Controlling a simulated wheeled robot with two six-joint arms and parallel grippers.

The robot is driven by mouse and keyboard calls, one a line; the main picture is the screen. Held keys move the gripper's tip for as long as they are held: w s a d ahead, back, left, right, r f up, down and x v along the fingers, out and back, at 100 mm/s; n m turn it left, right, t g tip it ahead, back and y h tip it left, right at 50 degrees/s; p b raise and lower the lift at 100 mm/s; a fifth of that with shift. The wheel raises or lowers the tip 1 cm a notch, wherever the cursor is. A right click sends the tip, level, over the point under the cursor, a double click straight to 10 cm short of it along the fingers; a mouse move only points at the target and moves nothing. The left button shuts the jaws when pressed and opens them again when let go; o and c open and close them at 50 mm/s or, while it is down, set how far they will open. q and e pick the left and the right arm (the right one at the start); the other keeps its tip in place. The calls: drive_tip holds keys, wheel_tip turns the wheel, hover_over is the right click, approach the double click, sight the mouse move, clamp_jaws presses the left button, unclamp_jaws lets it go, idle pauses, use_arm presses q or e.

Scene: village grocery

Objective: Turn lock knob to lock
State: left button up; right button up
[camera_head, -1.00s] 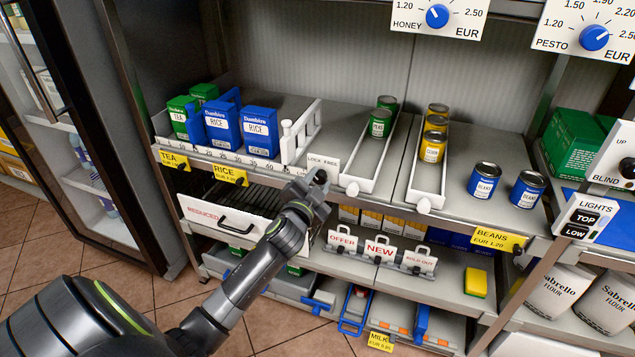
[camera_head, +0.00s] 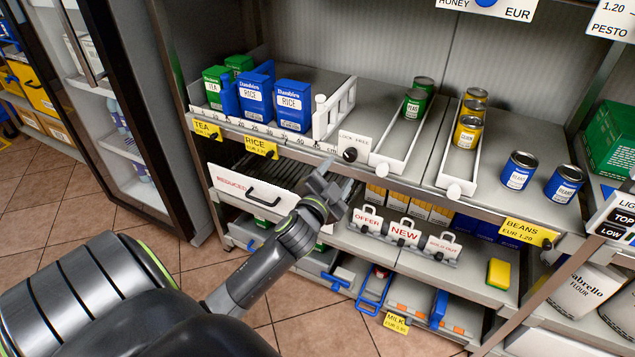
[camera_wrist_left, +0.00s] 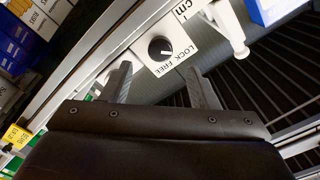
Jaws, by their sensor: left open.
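The lock knob (camera_head: 350,154) is a small black dial on a white plate marked LOCK and FREE (camera_head: 356,139), on the shelf's front edge. In the left wrist view the knob (camera_wrist_left: 160,48) shows with a light pointer mark, whose setting I cannot tell for sure. My left gripper (camera_head: 333,183) is open and empty, in front of and a little below the plate. In the left wrist view its two fingers (camera_wrist_left: 157,78) stand apart, with the knob beyond and between them, not touching. My right gripper is not in view.
A white REDUCED drawer front with a black handle (camera_head: 248,190) is left of my gripper. White dividers (camera_head: 334,110) and cans (camera_head: 413,104) stand on the shelf above. OFFER and NEW signs (camera_head: 404,232) are below right. Open air lies before the knob.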

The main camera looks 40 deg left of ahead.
use_arm(q)
drive_tip(key=v, duration=1)
drive_tip(key=shift+s, duration=0.4)
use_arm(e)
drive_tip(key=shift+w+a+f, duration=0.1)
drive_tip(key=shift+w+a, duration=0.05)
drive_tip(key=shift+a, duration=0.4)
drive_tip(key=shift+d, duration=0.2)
